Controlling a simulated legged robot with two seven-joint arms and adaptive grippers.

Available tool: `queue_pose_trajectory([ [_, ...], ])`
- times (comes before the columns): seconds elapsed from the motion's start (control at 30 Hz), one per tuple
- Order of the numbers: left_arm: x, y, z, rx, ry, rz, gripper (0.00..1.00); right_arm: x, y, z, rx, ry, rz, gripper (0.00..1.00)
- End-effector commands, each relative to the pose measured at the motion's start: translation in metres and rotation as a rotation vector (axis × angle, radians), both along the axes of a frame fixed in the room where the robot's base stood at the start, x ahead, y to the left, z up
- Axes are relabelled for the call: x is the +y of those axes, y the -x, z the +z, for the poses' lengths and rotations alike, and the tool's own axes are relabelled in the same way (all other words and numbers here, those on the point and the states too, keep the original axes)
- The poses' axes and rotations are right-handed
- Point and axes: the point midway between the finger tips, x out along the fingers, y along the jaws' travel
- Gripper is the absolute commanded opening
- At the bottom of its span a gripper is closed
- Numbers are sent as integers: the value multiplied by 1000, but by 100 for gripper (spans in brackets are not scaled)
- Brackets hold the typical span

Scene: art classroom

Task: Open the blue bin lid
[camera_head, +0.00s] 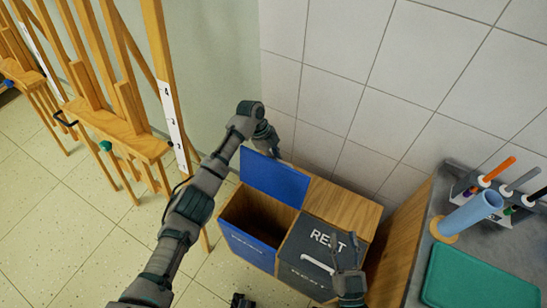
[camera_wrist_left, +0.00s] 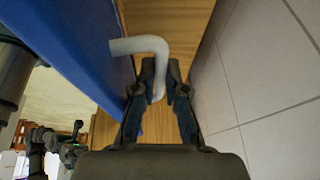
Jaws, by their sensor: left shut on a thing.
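The blue lid (camera_head: 275,180) stands raised, near upright, at the back of the open blue bin (camera_head: 245,245), whose dark inside shows. In the left wrist view the lid (camera_wrist_left: 85,45) fills the left side, with its grey bent handle (camera_wrist_left: 140,45) reaching between my fingers. My left gripper (camera_head: 266,140) is behind the lid's top edge; in the wrist view its fingers (camera_wrist_left: 161,85) are shut on the handle. My right gripper (camera_head: 346,252) is over the dark lid marked REST, with its fingers apart and nothing seen between them.
The REST bin (camera_head: 323,235) with a white handle (camera_head: 318,263) adjoins the blue bin. The tiled wall (camera_head: 340,100) is close behind. A counter (camera_head: 440,190) with a blue cylinder (camera_head: 470,212) and green mat (camera_head: 470,278) stands right. Wooden easels (camera_head: 125,120) stand left; the floor between is clear.

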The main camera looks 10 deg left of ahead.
Motion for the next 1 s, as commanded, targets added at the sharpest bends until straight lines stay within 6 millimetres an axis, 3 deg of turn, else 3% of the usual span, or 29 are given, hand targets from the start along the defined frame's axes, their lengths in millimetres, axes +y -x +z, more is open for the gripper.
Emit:
queue_pose_trajectory([
  [0.03, -2, -5, -9, -19, 0, 13, 0, 0, 0, -3, 2, 4, -1, 40],
  [0.1, -2, -5, -9, -19, 0, 13, 0, 2, 2, -3, 2, 4, 0, 40],
  [0.13, -2, -5, -9, -19, 1, 13, 17, 2, 2, -3, 1, 3, 1, 40],
  [0.2, -2, -5, -9, -20, 0, 13, 35, 2, 2, -2, 2, 2, 1, 40],
  [0.23, -2, -5, -8, -20, 1, 13, 37, 2, 2, -2, 2, 2, 1, 40],
  [1.0, -1, -5, 7, -40, 12, 12, 37, 2, 2, 2, -3, 3, 0, 40],
])
